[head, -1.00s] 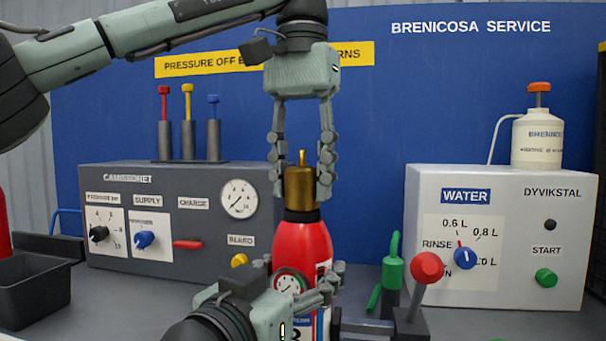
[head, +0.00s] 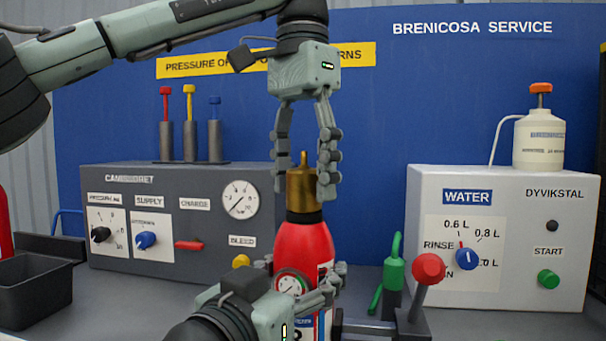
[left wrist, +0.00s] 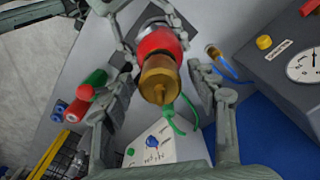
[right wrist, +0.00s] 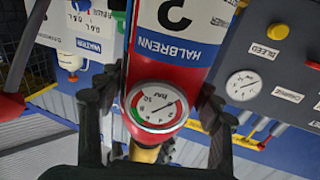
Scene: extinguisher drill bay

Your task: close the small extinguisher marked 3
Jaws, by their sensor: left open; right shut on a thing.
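The small red extinguisher (head: 303,247) stands upright at the centre of the bench. A brass cap (head: 301,190) with a thin pin on top sits on its neck. Its round gauge (head: 291,282) faces the robot and also shows in the right wrist view (right wrist: 159,106). A digit on its label shows upside down in that view. My left gripper (head: 304,190) is open, pointing down, with its fingers on either side of the cap. The cap also lies between the fingers in the left wrist view (left wrist: 158,80). My right gripper (head: 302,272) is shut on the extinguisher's body, partly hiding it.
A grey console (head: 170,259) with knobs and a dial stands behind on the left. A white water unit (head: 560,220) stands on the right. A red-knobbed lever (head: 428,267) and a green nozzle-like part (head: 393,274) stand close right. A dark bin (head: 35,290) is far left.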

